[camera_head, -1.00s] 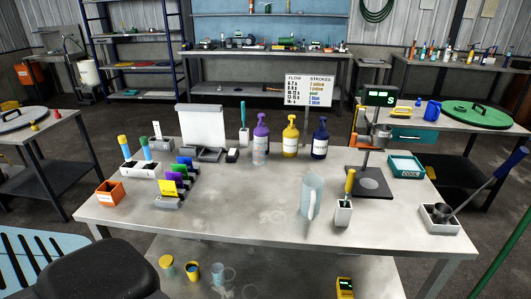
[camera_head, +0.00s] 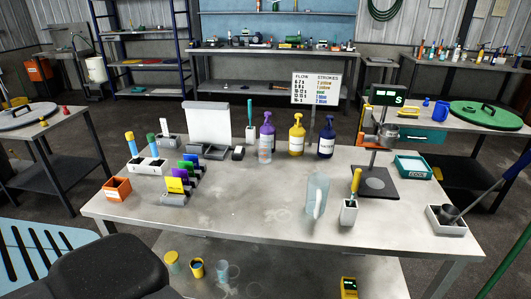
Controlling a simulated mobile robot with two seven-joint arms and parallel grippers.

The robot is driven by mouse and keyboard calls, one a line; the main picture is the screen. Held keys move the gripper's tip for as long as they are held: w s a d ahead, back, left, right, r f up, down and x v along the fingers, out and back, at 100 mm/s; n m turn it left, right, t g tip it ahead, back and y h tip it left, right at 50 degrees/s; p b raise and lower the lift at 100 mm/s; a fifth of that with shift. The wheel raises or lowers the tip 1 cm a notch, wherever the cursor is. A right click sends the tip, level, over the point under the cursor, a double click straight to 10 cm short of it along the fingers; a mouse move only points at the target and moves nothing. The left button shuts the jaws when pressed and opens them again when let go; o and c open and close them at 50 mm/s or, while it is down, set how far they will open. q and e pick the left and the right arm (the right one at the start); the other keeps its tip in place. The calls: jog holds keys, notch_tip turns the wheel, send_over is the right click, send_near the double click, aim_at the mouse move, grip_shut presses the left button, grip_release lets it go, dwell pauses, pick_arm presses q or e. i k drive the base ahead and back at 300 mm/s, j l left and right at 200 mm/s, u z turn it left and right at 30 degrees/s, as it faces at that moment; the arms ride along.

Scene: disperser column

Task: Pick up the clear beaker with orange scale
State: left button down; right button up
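A clear beaker (camera_head: 222,271) stands on the lower shelf under the front table; it is small, and I cannot make out the colour of its scale. Beside it on the left are a yellow-and-blue cup (camera_head: 197,269) and a yellow-topped jar (camera_head: 172,263). A larger clear pitcher (camera_head: 318,194) with a handle stands on the tabletop, with no orange scale that I can make out. Neither of my grippers is in view. A dark rounded part of mine fills the bottom left.
The front table (camera_head: 240,226) holds purple (camera_head: 267,138), yellow (camera_head: 297,135) and blue (camera_head: 326,138) pump bottles. A holder with a yellow-handled tool (camera_head: 349,211) stands right of the pitcher. A yellow device (camera_head: 348,288) is low at the front. The tabletop's middle is clear.

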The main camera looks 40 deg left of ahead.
aim_at(264, 148)
jog(key=i+l+u, duration=0.15)
jog(key=l+u, duration=0.6)
jog(key=l, duration=0.15)
jog(key=i, duration=0.05)
